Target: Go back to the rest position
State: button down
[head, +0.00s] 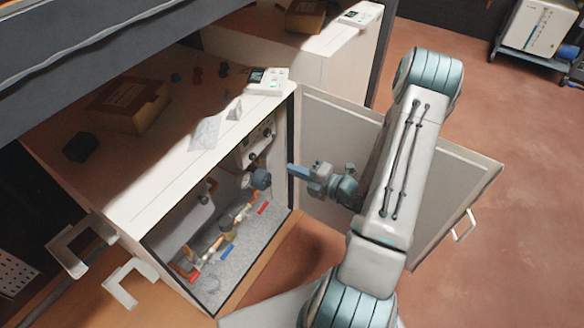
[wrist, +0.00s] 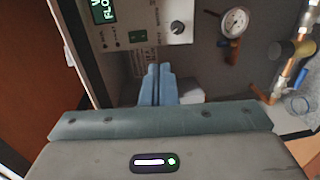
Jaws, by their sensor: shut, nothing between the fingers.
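My gripper (head: 292,170) points left at the open front of the white heat pump cabinet (head: 180,190) in the head view. In the wrist view its blue fingers (wrist: 157,84) are together with nothing between them. They are in front of a control panel (wrist: 140,22) with a lit green display, a green switch and a dark knob. I cannot tell the exact gap between the fingertips and the panel, but no contact shows.
The open cabinet door (head: 450,185) stands behind and beside my arm. Inside are a gauge (wrist: 235,22), copper pipes and valves. A cardboard box (head: 128,104) and small items lie on top. A second cabinet (head: 300,60) stands behind. Open floor (head: 480,120) lies at right.

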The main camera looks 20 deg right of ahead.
dwell(0.3)
jog(key=s+a+r+n+g+y+p, duration=0.1)
jog(key=s+a+r+n+g+p, duration=0.35)
jog(key=a+r+n+g, duration=0.55)
jog(key=s+a+r+n+g+p, duration=0.3)
jog(key=s+r+n, duration=0.45)
jog(key=n, duration=0.65)
jog(key=s+d+r+n+h+p, duration=0.1)
jog(key=r+n+h+p, duration=0.1)
jog(key=r+n, duration=0.4)
jog(key=s+d+r+n+t+h+p, duration=0.1)
jog(key=s+d+r+n+h+p, duration=0.1)
jog(key=r+n+h, duration=0.3)
jog(key=s+d+r+n+t+h+p, duration=0.1)
jog(key=r+n+h+p, duration=0.3)
jog(key=r+n, duration=0.4)
jog(key=s+d+n, duration=0.1)
jog(key=n, duration=0.2)
jog(key=shift+s, duration=0.25)
jog(key=shift+r+n, duration=0.1)
jog(key=shift+n, duration=0.2)
